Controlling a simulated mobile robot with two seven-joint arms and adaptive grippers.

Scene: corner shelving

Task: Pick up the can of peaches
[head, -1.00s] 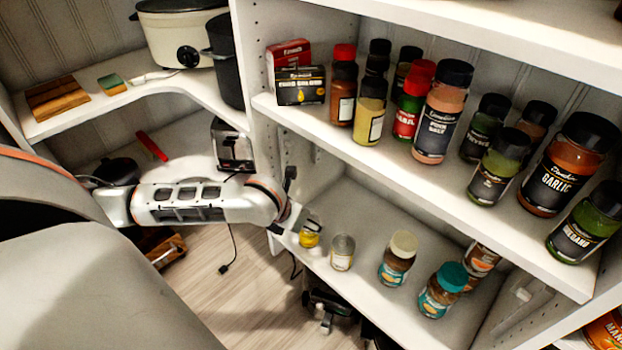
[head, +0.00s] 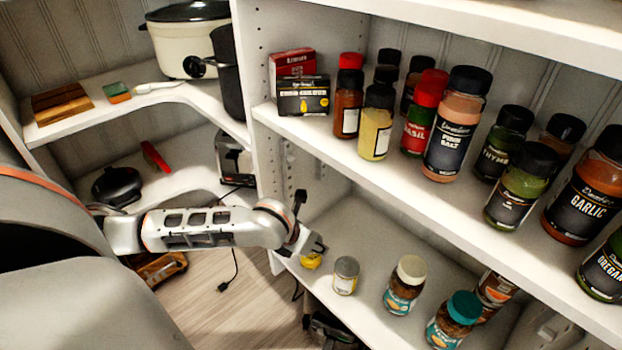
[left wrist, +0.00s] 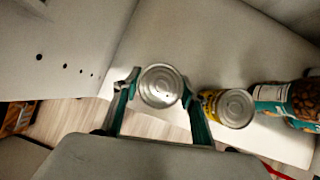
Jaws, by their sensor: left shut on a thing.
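A small yellow can (head: 311,262) stands at the left end of the lower shelf, partly hidden by my left gripper in the head view. In the left wrist view its round metal lid (left wrist: 161,86) shows between the two fingers. My left gripper (head: 308,247) is shut on this can. A second can (head: 345,276) stands just right of it; in the left wrist view its yellow label (left wrist: 210,103) shows beside the right finger. I cannot read either label, so which one holds peaches is unclear. My right gripper is not in view.
Two jars, one with a cream lid (head: 405,283) and one with a teal lid (head: 455,320), stand further right on the lower shelf (head: 375,235). The spice shelf (head: 330,145) overhangs it. A perforated side panel (head: 262,90) rises at the left. Free shelf lies behind the cans.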

